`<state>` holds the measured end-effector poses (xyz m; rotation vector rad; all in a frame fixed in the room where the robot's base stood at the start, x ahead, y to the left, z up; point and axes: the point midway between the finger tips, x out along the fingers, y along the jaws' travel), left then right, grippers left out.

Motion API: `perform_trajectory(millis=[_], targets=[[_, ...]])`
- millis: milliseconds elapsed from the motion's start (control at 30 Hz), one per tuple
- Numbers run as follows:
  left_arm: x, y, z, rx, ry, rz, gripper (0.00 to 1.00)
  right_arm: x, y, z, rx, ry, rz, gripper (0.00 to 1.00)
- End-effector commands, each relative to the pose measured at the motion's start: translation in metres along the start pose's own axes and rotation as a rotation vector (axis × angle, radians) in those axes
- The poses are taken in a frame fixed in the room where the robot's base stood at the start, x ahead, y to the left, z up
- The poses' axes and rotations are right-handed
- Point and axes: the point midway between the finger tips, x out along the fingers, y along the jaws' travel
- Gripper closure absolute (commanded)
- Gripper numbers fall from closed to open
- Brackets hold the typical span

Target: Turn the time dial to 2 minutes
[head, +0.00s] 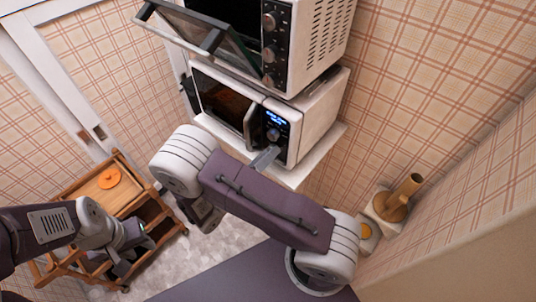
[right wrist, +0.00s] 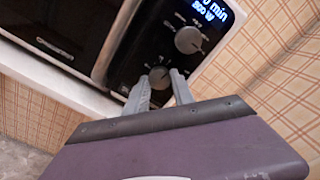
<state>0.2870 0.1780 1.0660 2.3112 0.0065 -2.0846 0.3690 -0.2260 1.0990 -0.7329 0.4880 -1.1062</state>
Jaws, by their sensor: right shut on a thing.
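A white microwave (head: 297,122) with a black control panel (right wrist: 144,52) stands below a second oven. In the right wrist view its lit display (right wrist: 208,10) reads "0 min" and "800 W", the first part cut off by the frame edge. An upper grey dial (right wrist: 188,40) is untouched below the display. My right gripper (right wrist: 165,82) is shut on a lower dial (right wrist: 158,76), one finger at each side. I cannot read which dial sets time. In the head view my right gripper (head: 265,158) is at the panel's lower end. My left gripper (head: 128,246) hangs by the cart, its jaws unclear.
An upper oven (head: 310,40) has its glass door (head: 205,38) hanging open above the microwave. A wooden cart (head: 130,185) with an orange disc (head: 109,178) stands at left. A tan cylindrical object (head: 405,190) stands at right by the plaid wall.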

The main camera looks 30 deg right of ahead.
Motion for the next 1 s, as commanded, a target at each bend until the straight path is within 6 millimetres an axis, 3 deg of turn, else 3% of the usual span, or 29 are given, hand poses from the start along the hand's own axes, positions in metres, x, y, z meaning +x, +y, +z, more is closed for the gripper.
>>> perform_trajectory(millis=[1000], targets=[[0.031, -0.001, 0.003, 0.000, 0.000, 0.000, 0.64, 0.000, 0.006, -0.003, 0.951, 0.008, 0.002, 1.00]])
